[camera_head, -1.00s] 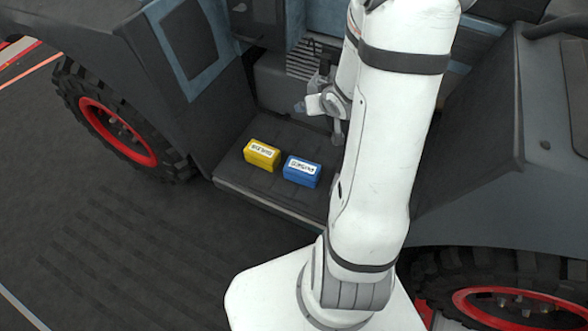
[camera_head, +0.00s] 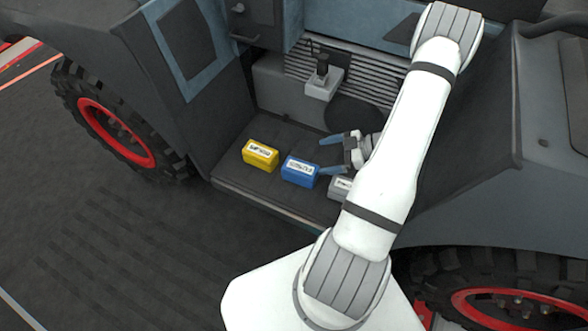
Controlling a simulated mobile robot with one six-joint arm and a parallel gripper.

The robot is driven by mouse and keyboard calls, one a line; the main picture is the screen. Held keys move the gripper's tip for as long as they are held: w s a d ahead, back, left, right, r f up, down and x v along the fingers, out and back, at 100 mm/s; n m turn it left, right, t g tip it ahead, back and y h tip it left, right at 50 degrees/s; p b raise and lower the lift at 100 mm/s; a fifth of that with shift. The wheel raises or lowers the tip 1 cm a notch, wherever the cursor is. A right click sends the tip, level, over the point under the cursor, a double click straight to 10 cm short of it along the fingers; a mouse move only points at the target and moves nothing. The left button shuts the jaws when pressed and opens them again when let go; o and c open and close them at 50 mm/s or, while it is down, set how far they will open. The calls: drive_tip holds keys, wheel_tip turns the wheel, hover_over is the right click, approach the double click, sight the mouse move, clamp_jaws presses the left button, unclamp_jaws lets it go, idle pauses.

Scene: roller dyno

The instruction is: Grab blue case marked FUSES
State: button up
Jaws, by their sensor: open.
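The blue case (camera_head: 299,174) sits on the dark step of the vehicle, with a white label on its top. The label's print is too small to read for certain. My gripper (camera_head: 328,154) is open and empty, just right of the blue case and a little above it. Its fingers point left toward the case and appear apart from it.
A yellow case (camera_head: 260,155) with a white label stands left of the blue one. A grey case (camera_head: 341,187) stands to its right, partly hidden by my arm. A lever on a box (camera_head: 321,82) rises behind. The step (camera_head: 229,173) is bare at its left end.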

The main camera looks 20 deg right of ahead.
sight(303, 168)
drive_tip(key=shift+n+g+y, duration=0.4)
drive_tip(key=shift+n+y, duration=0.1)
drive_tip(key=shift+y, duration=0.1)
drive_tip(key=a+f+b, duration=0.1)
drive_tip(key=a, duration=0.1)
drive_tip(key=a+f+b, duration=0.1)
drive_tip(key=a, duration=0.1)
drive_tip(key=w+a+f+b, duration=0.1)
drive_tip(key=a+f, duration=0.1)
drive_tip(key=shift+w+b, duration=0.1)
drive_tip(key=shift+b, duration=0.2)
drive_tip(key=shift+c, duration=0.4)
drive_tip(key=c, duration=1.4)
drive_tip(key=shift+c, duration=0.2)
